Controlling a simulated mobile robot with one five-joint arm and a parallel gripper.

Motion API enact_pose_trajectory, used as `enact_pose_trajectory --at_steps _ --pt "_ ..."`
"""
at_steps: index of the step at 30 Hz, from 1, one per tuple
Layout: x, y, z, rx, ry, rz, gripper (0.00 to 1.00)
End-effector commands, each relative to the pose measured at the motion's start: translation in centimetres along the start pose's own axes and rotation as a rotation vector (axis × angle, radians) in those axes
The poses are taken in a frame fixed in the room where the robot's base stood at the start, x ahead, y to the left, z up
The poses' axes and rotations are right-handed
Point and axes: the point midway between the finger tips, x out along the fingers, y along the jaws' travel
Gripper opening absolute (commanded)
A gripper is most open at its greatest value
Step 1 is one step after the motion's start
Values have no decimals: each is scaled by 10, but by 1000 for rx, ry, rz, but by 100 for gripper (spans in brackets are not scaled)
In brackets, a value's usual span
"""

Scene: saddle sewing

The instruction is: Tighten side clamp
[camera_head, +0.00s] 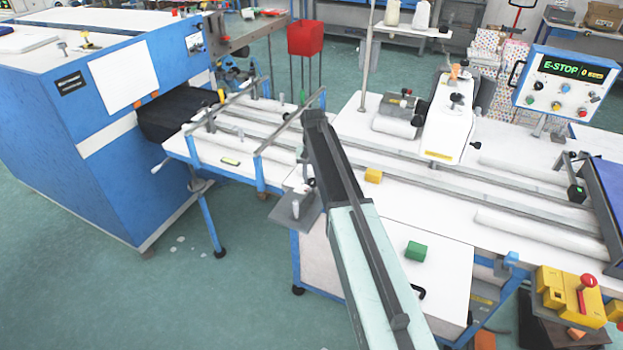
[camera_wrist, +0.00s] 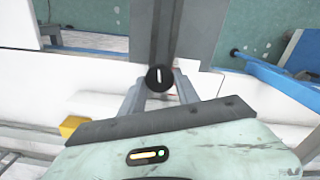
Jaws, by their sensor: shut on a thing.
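The side clamp's round black knob (camera_wrist: 160,78) with a white line on its face is at the middle of the wrist view. A grey metal plate (camera_wrist: 200,30) stands behind it, with a dark upright bar crossing it. My gripper (camera_wrist: 160,88) has its two grey fingers on either side of the knob and is shut on it. In the head view a grey clamp plate (camera_head: 294,208) shows at the near left corner of the right-hand table, beside the end of my arm. My arm hides most of the gripper and knob there.
The sewing head (camera_head: 446,117) stands behind, and the E-STOP panel (camera_head: 566,87) is at right. A blue machine (camera_head: 100,120) fills the left.

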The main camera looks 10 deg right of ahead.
Motion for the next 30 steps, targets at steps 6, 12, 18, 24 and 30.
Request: enact_pose_trajectory --at_steps 6,12,18,24,30 --pt "0 0 -2 105 6 -2 0" --pt "0 0 -2 154 5 -3 0" --pt "0 0 -2 169 5 -3 0" --pt "0 0 -2 169 5 -3 0" --pt "0 0 -2 169 4 -3 60"
